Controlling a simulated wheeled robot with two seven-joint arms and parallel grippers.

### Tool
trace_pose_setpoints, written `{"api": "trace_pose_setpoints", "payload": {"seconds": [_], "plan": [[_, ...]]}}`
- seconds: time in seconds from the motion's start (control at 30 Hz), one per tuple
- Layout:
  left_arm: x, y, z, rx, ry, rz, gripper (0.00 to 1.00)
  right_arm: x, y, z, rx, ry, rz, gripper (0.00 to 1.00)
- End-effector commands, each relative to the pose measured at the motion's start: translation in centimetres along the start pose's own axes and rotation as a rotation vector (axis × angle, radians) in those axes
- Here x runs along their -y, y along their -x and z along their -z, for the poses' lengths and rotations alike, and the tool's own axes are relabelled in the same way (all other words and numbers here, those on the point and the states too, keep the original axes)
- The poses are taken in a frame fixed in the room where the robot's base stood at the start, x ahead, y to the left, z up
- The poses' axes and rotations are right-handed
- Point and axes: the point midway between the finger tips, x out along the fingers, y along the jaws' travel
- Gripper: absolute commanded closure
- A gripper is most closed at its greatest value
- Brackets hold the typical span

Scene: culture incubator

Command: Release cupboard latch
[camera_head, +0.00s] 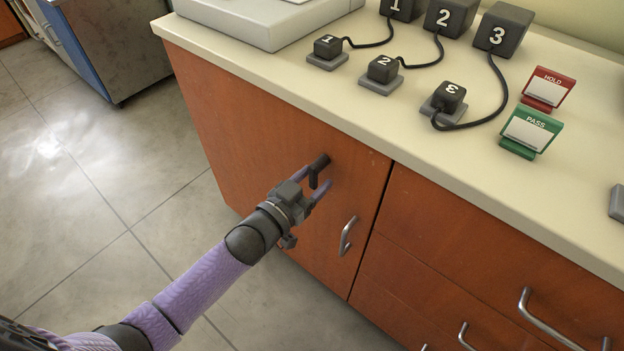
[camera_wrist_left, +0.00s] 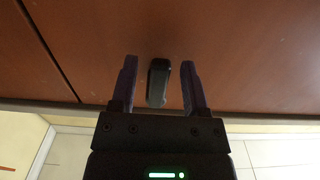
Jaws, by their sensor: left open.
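The cupboard door (camera_head: 270,135) is reddish-brown wood below the counter, and it looks closed. A dark latch handle (camera_head: 319,168) sticks out near its upper right part. My left gripper (camera_head: 312,188) is at the latch with its fingers open. In the left wrist view the latch (camera_wrist_left: 159,84) lies between the two fingers of the gripper (camera_wrist_left: 158,85), with a visible gap on each side. A silver door handle (camera_head: 347,236) is below and to the right of the latch. My right gripper is not in view.
The cream counter (camera_head: 420,150) overhangs the cupboard and carries numbered black blocks with cables, a red HOLD sign (camera_head: 548,88) and a green PASS sign (camera_head: 531,130). Drawers with silver handles (camera_head: 545,325) are at the right. The tiled floor (camera_head: 100,200) at left is clear.

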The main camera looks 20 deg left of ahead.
Motion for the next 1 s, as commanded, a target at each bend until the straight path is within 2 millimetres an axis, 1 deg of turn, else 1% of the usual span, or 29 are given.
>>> {"api": "trace_pose_setpoints", "payload": {"seconds": [0.1,0.17,0.27,0.4,0.5,0.6,0.73,1.0], "plan": [[0.0,0.1,0.0,0.0,0.0,0.0,0.41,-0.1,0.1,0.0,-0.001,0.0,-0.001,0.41],[0.0,0.6,0.2,0.0,0.0,0.0,0.41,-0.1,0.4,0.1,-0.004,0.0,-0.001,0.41],[0.0,2.4,0.4,0.001,0.0,0.0,0.41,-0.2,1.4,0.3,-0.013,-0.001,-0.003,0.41],[0.0,5.9,0.5,0.003,0.0,0.001,0.41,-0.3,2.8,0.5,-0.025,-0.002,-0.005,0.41],[0.0,8.1,0.4,0.001,0.0,0.0,0.41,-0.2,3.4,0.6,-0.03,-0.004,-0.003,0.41],[0.0,9.4,0.2,0.001,0.0,0.001,0.41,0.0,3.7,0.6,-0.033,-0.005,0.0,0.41],[0.0,10.0,0.0,0.0,0.0,0.0,0.41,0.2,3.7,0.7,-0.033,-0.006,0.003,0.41],[0.0,9.9,0.0,0.0,0.0,0.0,0.41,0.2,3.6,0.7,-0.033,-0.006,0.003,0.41]]}}
